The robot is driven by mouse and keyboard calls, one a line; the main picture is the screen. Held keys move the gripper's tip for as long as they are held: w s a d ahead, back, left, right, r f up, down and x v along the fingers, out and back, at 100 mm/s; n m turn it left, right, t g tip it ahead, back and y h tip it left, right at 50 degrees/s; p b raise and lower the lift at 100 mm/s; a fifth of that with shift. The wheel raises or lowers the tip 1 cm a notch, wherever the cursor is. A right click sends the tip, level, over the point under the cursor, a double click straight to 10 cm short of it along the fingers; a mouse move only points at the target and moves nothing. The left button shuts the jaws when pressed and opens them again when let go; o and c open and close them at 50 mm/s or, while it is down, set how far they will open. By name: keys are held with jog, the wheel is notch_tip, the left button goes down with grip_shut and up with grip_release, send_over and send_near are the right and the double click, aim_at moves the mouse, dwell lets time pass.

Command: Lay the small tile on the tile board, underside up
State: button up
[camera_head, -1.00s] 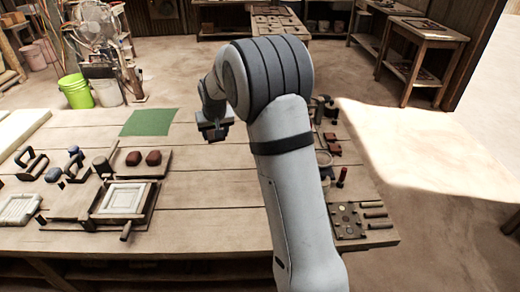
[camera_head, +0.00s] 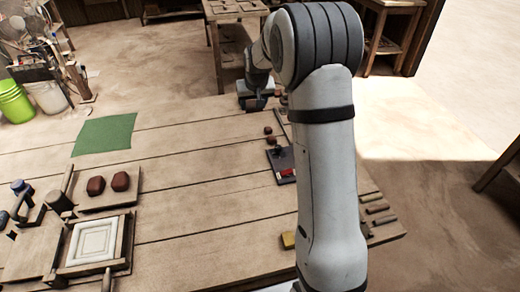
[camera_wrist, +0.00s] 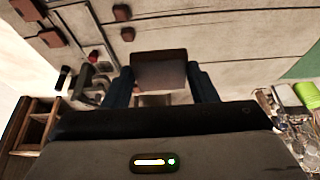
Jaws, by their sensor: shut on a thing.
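My gripper (camera_wrist: 161,86) is shut on the small tile (camera_wrist: 160,68), a dark brown, nearly square piece held between two dark blue fingers in the wrist view. I cannot tell which of its faces is the underside. In the head view my gripper (camera_head: 256,98) is over the far edge of the bench, right of the green mat (camera_head: 104,134). The held tile is hard to make out there. I cannot identify the tile board for certain; a dark board (camera_head: 284,177) with a red piece lies near my arm, partly hidden by it.
A press frame with a pale tile (camera_head: 97,241) stands at the front left of the bench. The middle planks (camera_head: 200,170) are clear. My arm hides part of the bench's right end.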

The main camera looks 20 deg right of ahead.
jog(key=shift+w+a, duration=0.15)
jog(key=shift+a, duration=0.35)
jog(key=b, duration=1.1)
send_over(254, 154)
jog(key=s, duration=0.2)
jog(key=f, duration=1.7)
jog(key=shift+w+a+f, duration=0.1)
jog(key=shift+w, duration=0.15)
jog(key=shift+f, duration=2.25)
jog(key=shift+f, duration=0.1)
jog(key=o, duration=0.8)
